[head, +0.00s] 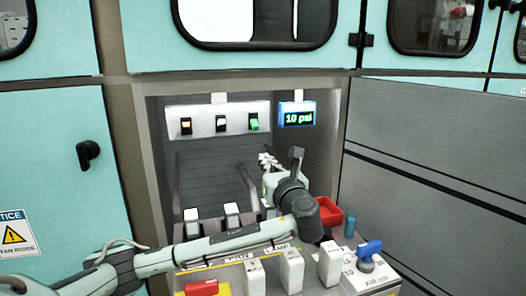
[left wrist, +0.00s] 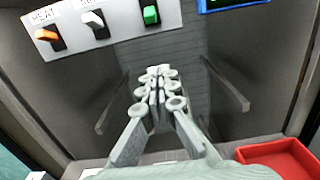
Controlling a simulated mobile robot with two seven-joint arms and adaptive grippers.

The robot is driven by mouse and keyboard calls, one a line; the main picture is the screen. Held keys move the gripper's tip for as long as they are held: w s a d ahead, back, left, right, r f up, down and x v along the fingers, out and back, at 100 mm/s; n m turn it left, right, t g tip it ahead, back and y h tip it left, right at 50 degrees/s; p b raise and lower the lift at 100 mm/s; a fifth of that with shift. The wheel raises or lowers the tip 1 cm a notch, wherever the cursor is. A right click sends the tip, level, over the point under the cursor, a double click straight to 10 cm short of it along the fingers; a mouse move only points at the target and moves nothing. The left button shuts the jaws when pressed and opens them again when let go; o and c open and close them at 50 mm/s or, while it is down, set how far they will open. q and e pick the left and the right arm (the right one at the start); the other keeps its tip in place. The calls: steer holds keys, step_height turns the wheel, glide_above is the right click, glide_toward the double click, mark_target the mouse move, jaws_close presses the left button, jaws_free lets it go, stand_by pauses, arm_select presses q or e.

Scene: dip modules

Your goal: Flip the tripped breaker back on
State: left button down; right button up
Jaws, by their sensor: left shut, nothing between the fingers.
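White breaker-like levers stand on the sloped console in two rows. The rear row has one at left (head: 191,221) and one beside it (head: 232,216). The front row has one at left (head: 255,277), one in the middle (head: 291,269) and one at right (head: 330,263). I cannot tell which is tripped. My left arm reaches across the console and partly hides the rear row. My left gripper (head: 268,161) is shut and empty, pointing into the recess above the console. In the left wrist view its closed fingers (left wrist: 158,82) touch nothing. My right gripper is not in view.
A switch panel (head: 180,113) with orange, white and green rockers is on the back wall. Beside it is a blue-framed display (head: 297,116) reading 10 psi. A red tray (head: 329,212), blue cylinder (head: 350,223) and blue valve handle (head: 368,249) are at right. A red part (head: 201,288) is front left.

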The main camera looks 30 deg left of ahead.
mark_target(253, 121)
arm_select(q)
steer(key=w+a+r, duration=0.1)
steer(key=a, duration=0.1)
steer(key=w+a+r, duration=0.1)
steer(key=w, duration=0.1)
steer(key=w+a+r, duration=0.1)
steer(key=a+r, duration=0.1)
steer(key=shift+w+a, duration=0.35)
steer(key=shift+w, duration=0.05)
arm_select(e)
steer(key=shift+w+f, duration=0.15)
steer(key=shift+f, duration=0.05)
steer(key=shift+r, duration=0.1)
arm_select(q)
steer(key=shift+r+p, duration=0.15)
steer(key=shift+p, duration=0.15)
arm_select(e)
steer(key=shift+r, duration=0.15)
